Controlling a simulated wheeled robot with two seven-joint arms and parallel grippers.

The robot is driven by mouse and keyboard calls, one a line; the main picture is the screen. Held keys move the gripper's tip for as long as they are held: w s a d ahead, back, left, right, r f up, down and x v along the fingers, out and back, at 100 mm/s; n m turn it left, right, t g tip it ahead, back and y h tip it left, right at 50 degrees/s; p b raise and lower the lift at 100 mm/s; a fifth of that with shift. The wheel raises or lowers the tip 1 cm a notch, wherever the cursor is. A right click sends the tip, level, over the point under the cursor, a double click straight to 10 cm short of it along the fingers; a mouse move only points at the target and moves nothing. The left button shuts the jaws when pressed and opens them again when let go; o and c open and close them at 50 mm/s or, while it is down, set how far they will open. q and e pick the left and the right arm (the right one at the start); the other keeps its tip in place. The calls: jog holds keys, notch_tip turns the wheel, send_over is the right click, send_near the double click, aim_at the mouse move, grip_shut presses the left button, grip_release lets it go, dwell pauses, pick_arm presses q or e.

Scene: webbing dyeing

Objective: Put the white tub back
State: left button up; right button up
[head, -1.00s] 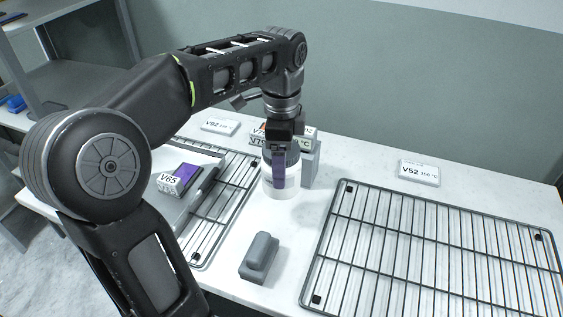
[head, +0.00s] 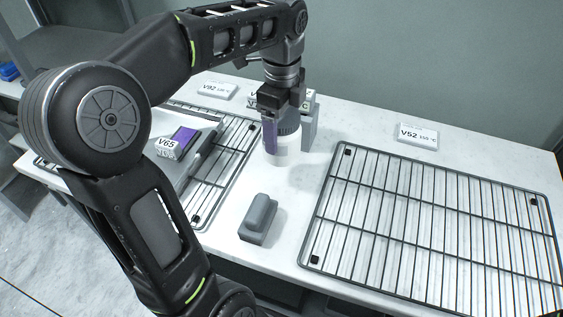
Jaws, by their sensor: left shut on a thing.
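I cannot tell whether the tub's base touches the worktop. An upright grey piece (head: 310,128) shows just right of the tub. My right gripper is not in view.
A wire rack (head: 440,188) fills the right, with a V52 label (head: 417,137) behind it. A grey block (head: 258,219) lies in front of the tub. Left are another rack (head: 211,196), a purple V65 box (head: 178,143) and a second label card (head: 216,90).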

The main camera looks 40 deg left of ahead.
pick_arm(q)
jog(key=shift+f, duration=2.1)
jog(key=shift+f, duration=1.9)
jog(key=shift+f, duration=0.15)
jog(key=o, duration=2.1)
